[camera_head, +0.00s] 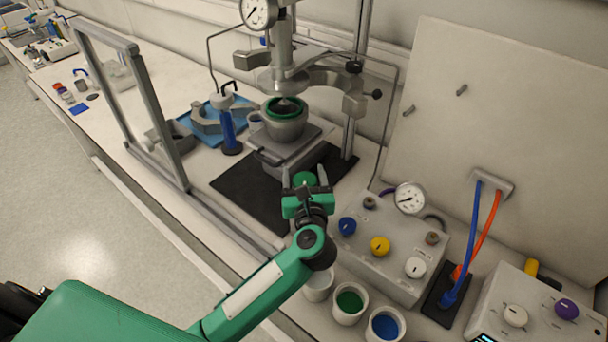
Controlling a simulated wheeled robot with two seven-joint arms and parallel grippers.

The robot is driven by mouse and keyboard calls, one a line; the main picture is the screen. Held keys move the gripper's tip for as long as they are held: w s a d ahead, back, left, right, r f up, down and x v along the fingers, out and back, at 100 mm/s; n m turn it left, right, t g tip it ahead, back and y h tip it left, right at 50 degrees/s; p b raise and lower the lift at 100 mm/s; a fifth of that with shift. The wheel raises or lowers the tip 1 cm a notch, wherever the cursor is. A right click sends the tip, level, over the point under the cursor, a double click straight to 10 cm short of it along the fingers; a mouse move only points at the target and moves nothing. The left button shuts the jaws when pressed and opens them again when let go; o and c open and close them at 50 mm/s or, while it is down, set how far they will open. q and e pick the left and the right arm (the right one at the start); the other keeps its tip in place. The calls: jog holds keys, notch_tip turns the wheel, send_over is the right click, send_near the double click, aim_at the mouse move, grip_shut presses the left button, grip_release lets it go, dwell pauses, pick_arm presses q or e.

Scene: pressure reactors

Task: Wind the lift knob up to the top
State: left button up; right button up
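The green lift knob (305,179) is on the front of the lift under the reactor, at the centre of the head view. A grey reactor vessel (284,128) with a green ring at its mouth stands on the lift platform (290,150), below the fixed head (289,77). My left gripper (304,177) is at the knob, with one finger on each side of it. Its fingers are apart, and I cannot see clear contact with the knob. The gripper body hides the knob's near side. My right gripper is not in view.
A grey framed shield (137,97) stands left of the reactor. A control box (390,245) with coloured knobs and a gauge is at the right. Several white cups, one of them green inside (349,301), stand close beside my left forearm. A blue tray (212,119) lies behind.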

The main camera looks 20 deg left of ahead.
pick_arm(q)
jog(key=c, duration=0.6)
jog(key=shift+c, duration=0.2)
